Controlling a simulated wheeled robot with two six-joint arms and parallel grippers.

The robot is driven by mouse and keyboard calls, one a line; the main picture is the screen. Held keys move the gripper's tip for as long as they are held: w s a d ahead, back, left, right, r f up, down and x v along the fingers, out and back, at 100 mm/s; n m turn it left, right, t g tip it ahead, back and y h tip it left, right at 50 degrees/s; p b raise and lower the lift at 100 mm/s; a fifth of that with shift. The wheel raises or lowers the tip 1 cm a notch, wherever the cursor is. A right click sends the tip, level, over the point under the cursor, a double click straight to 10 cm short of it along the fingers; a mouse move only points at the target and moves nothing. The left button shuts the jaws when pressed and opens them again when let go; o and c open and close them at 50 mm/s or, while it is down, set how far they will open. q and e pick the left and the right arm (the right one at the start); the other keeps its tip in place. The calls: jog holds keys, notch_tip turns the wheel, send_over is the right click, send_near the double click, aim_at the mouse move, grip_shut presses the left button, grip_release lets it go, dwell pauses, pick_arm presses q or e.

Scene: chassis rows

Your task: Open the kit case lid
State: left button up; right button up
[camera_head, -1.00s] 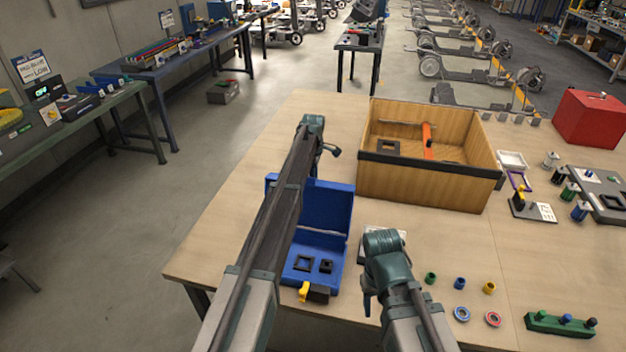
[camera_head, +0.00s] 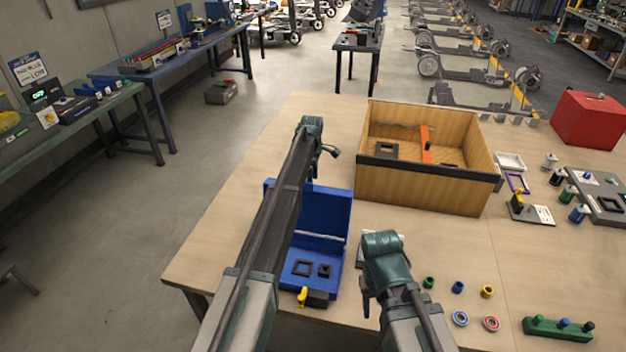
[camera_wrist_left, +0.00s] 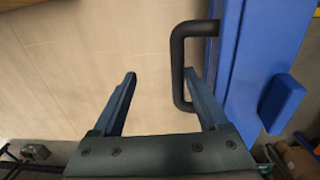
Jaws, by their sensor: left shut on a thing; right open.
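The blue kit case (camera_head: 328,249) stands near the table's front edge. Its lid (camera_head: 325,209) is raised, standing up at the back, and black square parts show in the base. The left wrist view shows a blue panel of the case (camera_wrist_left: 262,45) with a black U-shaped handle (camera_wrist_left: 178,65). My left gripper (camera_wrist_left: 161,74) is at this handle and shut on it, though its fingers look well apart; in the head view my left arm hides it. My right gripper (camera_head: 366,304) is open and empty, to the right of the case.
A wooden crate (camera_head: 425,188) with an orange-handled tool stands behind and right of the case. Small coloured rings and a green block (camera_head: 558,328) lie at the front right. A red box (camera_head: 590,120) stands farther back. Bare table lies left of the case.

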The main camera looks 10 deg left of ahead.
pick_arm(q)
notch_tip(320, 180, up, 12)
jog(key=p, duration=1.1)
jog(key=shift+s, duration=0.25)
pick_arm(e)
notch_tip(320, 180, up, 12)
pick_arm(q)
jog(key=s+d+f+m+b, duration=0.4)
jog(key=s+m, duration=0.3)
jog(key=s, duration=0.7)
jog(key=s+d+f+m+b, duration=0.4)
jog(key=s+m, duration=0.3)
jog(key=s, duration=0.8)
jog(key=s+d+f+m+y+b, duration=0.1)
jog(key=s+d+f+m+b, duration=0.3)
jog(key=s, duration=1.1)
jog(key=d+m, duration=0.1)
jog(key=m, duration=0.2)
jog(key=shift+s+f+g, duration=0.2)
jog(key=shift+g, duration=0.2)
pick_arm(e)
notch_tip(320, 180, down, 12)
jog(key=shift+f, duration=0.25)
pick_arm(q)
jog(key=shift+a, duration=0.1)
